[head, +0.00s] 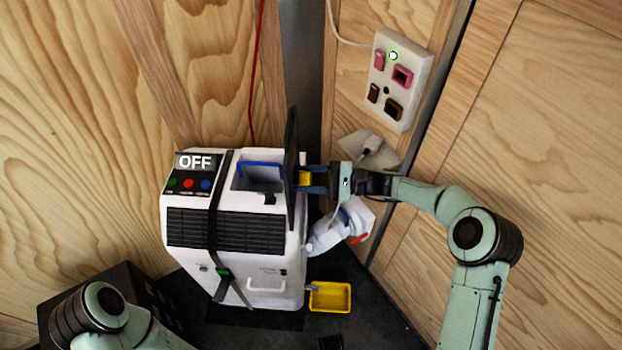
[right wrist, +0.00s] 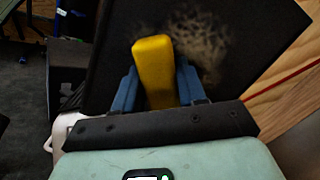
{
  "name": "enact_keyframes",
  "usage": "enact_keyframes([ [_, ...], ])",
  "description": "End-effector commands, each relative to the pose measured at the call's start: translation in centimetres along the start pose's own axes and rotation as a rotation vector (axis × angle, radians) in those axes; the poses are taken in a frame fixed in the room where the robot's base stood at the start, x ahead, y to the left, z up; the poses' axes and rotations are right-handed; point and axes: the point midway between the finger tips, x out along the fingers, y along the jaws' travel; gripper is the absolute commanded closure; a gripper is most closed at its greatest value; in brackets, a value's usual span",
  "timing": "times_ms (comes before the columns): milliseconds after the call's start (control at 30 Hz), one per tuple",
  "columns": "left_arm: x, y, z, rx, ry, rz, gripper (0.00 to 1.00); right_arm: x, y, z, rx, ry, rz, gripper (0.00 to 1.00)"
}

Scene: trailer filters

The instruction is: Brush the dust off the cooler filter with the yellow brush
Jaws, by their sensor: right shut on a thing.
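The white cooler (head: 262,265) stands in the corner with an "OFF" display on top. The cooler filter (head: 291,165) is a thin black panel standing upright, seen edge-on at the cooler's right side. In the right wrist view the filter (right wrist: 120,60) fills the background, with a tan dust patch (right wrist: 205,45) near its middle. My right gripper (head: 312,180) is shut on the yellow brush (head: 304,179), close to the filter's right face. The brush (right wrist: 155,72) sits between the blue fingers; its bristles are hidden, so contact is unclear. My left gripper is out of view; only its arm shows.
A yellow tray (head: 330,297) lies on the dark floor by the cooler. A white object with a red part (head: 345,225) sits behind my right arm. A switch panel (head: 394,80) is on the wooden wall. A red cord (head: 256,70) hangs behind the cooler.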

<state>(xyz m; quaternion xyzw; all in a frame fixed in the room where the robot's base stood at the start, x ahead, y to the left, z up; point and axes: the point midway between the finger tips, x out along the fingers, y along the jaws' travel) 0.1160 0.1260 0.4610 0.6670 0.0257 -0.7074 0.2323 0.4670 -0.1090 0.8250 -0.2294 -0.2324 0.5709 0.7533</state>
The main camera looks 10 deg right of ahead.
Motion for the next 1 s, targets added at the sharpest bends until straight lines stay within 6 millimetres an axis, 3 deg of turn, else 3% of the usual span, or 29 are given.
enact_keyframes([
  [33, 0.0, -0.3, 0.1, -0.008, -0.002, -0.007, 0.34, 1.4, 0.3, 0.7, 0.005, -0.025, 0.003, 0.98],
  [633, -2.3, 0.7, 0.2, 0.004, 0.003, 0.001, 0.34, 1.5, 3.7, 3.2, 0.017, -0.038, 0.017, 0.98],
  [1000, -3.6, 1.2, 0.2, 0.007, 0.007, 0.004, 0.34, 1.4, 2.9, 4.4, 0.016, -0.039, 0.016, 0.98],
])
